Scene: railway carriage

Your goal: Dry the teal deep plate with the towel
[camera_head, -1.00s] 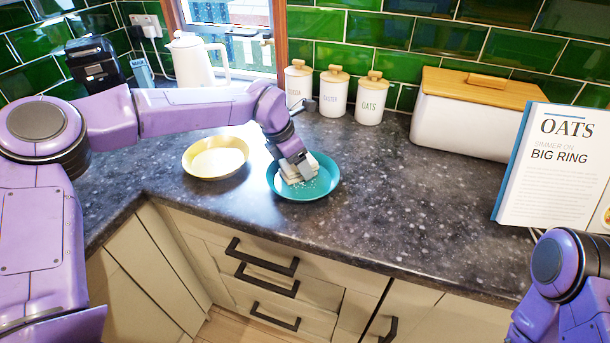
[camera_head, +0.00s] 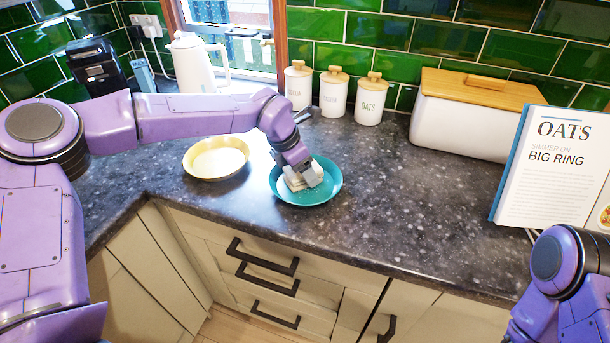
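The teal deep plate (camera_head: 326,193) lies on the dark counter, near its front edge. My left gripper (camera_head: 303,178) reaches down over the plate from the upper left. It is shut on a pale folded towel (camera_head: 292,182), which is down in the bowl of the plate. Small light specks, perhaps water drops, show on the plate beside the towel. The gripper hides part of the towel and of the plate's middle. My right arm is at the lower right edge; its gripper is out of view.
A cream yellow plate (camera_head: 216,158) lies left of the teal plate. Several white canisters (camera_head: 333,95), a white bread box (camera_head: 460,130) and a white kettle (camera_head: 187,62) stand at the back. An open cookbook (camera_head: 545,165) stands at the right. The counter right of the teal plate is clear.

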